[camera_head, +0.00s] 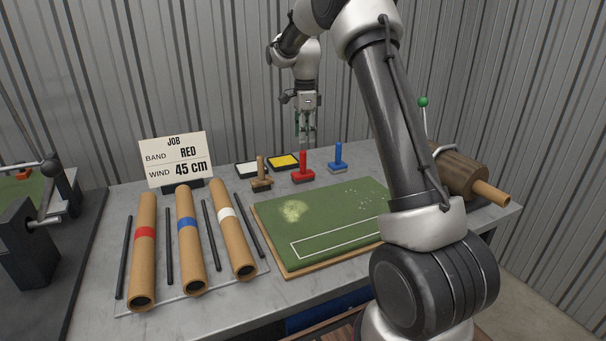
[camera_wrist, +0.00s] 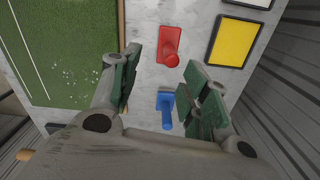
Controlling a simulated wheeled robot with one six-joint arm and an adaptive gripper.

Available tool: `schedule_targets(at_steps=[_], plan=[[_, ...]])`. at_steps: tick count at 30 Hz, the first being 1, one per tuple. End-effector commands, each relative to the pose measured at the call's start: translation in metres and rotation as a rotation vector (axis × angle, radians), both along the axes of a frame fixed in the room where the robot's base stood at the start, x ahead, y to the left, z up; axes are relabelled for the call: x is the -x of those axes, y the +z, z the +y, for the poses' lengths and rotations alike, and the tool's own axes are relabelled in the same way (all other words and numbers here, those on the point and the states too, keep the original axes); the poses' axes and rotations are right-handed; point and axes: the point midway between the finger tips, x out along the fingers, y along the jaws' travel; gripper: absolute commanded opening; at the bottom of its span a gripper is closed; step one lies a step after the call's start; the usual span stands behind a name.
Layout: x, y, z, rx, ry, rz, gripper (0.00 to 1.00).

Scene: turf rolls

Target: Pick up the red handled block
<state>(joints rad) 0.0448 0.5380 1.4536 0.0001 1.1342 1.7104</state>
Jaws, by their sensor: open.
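The red handled block (camera_head: 303,168) stands upright on the grey table, just behind the green turf board. In the wrist view the red block (camera_wrist: 169,44) is seen from above, with its round handle toward the camera, beyond the fingertips and roughly in line with the gap between them. My gripper (camera_head: 306,125) is above the back of the table, over the red block's area, apart from it. Its green-padded fingers (camera_wrist: 172,80) are spread open, with nothing held between them.
A blue handled block (camera_head: 338,157) stands right of the red one, and a wooden-handled block (camera_head: 261,175) stands left. A yellow pad (camera_head: 284,162) and a white pad (camera_head: 252,169) lie behind. The turf board (camera_head: 325,215) is in front. A sign (camera_head: 176,160) and several tubes are at left.

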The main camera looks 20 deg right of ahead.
Motion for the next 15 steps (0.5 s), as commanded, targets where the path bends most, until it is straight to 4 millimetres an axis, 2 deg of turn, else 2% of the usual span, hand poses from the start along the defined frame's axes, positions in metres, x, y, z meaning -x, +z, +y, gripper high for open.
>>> schedule_targets(at_steps=[1, 4, 15], plan=[[-0.007, -0.009, -0.001, -0.001, -0.032, 0.008, 0.46], [-0.013, -0.018, -0.002, -0.001, -0.072, 0.015, 0.46], [-0.017, -0.056, -0.003, -0.002, -0.083, 0.018, 0.46]])
